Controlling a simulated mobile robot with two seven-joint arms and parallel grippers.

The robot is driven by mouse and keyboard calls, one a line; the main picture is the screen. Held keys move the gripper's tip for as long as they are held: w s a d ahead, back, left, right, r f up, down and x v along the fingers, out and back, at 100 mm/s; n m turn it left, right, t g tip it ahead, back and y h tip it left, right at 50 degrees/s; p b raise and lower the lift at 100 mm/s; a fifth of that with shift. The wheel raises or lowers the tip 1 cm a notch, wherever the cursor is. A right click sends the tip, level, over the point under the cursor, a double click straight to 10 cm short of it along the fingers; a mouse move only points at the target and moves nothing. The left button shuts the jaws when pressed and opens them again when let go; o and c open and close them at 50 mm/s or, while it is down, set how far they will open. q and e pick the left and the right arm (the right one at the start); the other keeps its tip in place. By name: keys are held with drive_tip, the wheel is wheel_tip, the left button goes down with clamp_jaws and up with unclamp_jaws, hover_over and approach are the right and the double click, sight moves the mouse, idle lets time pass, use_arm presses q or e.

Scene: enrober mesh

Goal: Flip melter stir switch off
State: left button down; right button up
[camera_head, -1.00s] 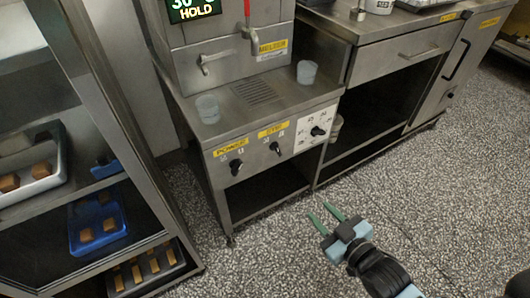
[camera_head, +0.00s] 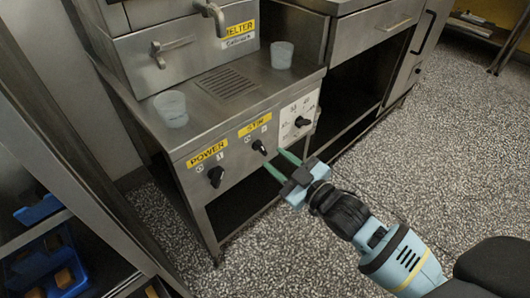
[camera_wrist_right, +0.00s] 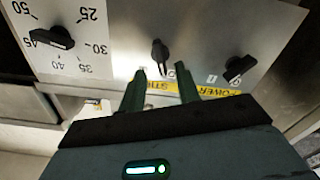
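The stir switch (camera_head: 259,147) is a black knob below the yellow STIR label (camera_head: 254,124) on the melter's front panel. I cannot clearly tell which mark it points to. My right gripper (camera_head: 280,163) is just in front of the panel, its green fingers reaching toward the stir knob. In the right wrist view the fingers (camera_wrist_right: 160,75) are open and apart, with the stir knob (camera_wrist_right: 159,55) just beyond the gap between the tips. Nothing is held. I see no left gripper.
The POWER knob (camera_head: 215,176) is left of the stir switch, and a numbered dial (camera_head: 302,122) is right. Two clear cups (camera_head: 171,109) (camera_head: 281,55) stand on the melter's ledge. A rack with blue trays (camera_head: 47,262) is at left. The speckled floor (camera_head: 290,255) is clear.

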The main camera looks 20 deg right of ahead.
sight(264, 151)
drive_tip(key=b+x, duration=0.1)
drive_tip(key=x, duration=0.2)
drive_tip(key=shift+w+a+f, duration=0.1)
drive_tip(key=shift+w, duration=0.15)
drive_tip(key=shift+w+a, duration=0.25)
drive_tip(key=shift+w, duration=0.35)
drive_tip(key=shift+c, duration=0.2)
drive_tip(key=c, duration=0.6)
drive_tip(key=shift+r+n+p, duration=0.25)
drive_tip(key=shift+n+p, duration=0.25)
drive_tip(key=shift+p, duration=0.3)
drive_tip(key=shift+f+n+p, duration=0.15)
drive_tip(key=shift+n+p, duration=0.35)
drive_tip(key=shift+f, duration=0.1)
drive_tip(key=o, duration=0.6)
